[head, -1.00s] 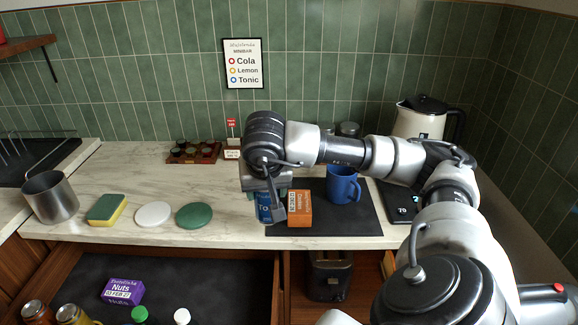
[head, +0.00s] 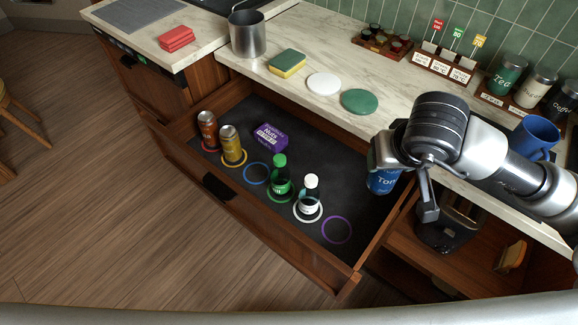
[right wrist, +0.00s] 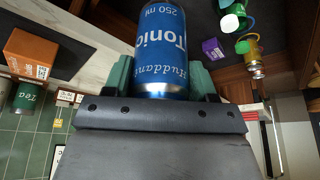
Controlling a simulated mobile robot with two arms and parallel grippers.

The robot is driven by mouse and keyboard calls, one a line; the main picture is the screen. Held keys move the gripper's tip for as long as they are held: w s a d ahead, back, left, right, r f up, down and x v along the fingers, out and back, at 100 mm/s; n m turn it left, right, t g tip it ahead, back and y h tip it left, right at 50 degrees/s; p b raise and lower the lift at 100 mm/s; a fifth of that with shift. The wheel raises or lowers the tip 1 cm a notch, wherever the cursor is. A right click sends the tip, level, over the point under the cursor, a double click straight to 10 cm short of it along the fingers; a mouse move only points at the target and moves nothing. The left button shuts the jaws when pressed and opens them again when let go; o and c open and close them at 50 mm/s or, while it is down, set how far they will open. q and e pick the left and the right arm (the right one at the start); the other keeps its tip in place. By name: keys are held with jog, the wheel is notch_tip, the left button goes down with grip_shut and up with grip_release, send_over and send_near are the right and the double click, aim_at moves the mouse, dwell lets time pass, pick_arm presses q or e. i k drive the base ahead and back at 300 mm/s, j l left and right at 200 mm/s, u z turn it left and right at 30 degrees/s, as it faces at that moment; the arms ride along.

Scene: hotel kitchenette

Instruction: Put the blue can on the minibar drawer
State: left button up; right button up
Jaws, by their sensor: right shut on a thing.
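The blue Tonic can (head: 382,181) is held by my right gripper (head: 402,184) at the right end of the open minibar drawer, near the counter's front edge. In the right wrist view the can (right wrist: 164,45) sits between the two green finger pads, its label upside down. The open drawer (head: 330,268) has a dark floor with coloured rings. The blue ring (head: 257,173) and the purple ring (head: 336,230) are empty. My left gripper is not in view.
In the drawer stand a red can (head: 208,130), a yellow can (head: 232,146), a green bottle (head: 281,176) and a white-capped bottle (head: 310,195). A purple Nuts box (head: 269,137) lies behind the blue ring. A blue mug (head: 534,137) stands on the counter.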

aim_at(256, 172)
jog(key=i+j+z, duration=0.2)
jog(key=j+z, duration=0.25)
jog(key=i+j+z, duration=0.1)
jog(key=j+z, duration=0.85)
jog(key=j, duration=1.35)
